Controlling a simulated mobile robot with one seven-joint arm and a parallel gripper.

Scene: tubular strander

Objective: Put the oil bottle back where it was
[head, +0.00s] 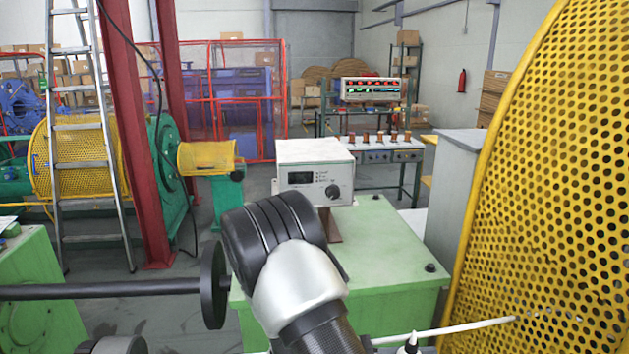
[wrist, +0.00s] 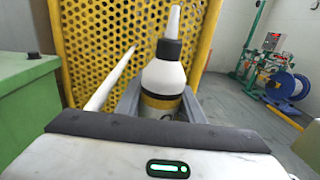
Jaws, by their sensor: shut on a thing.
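The oil bottle (wrist: 164,75) is white with a black collar, a pale nozzle and a yellow-and-dark band lower down. It stands roughly upright in the wrist view between the two grey fingers of my gripper (wrist: 160,108), which is shut on it. The bottle's base is hidden behind my gripper body, so I cannot tell whether it touches a surface. In the head view only the bottle's tip (head: 412,341) shows at the bottom edge, and my gripper is out of sight there.
A yellow perforated guard (head: 560,190) rises close behind the bottle and fills the right side. A white rod (head: 455,329) runs beside the bottle toward it. A green cabinet (head: 385,255) carries a white control box (head: 315,170). A dark shaft (head: 110,289) lies at left.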

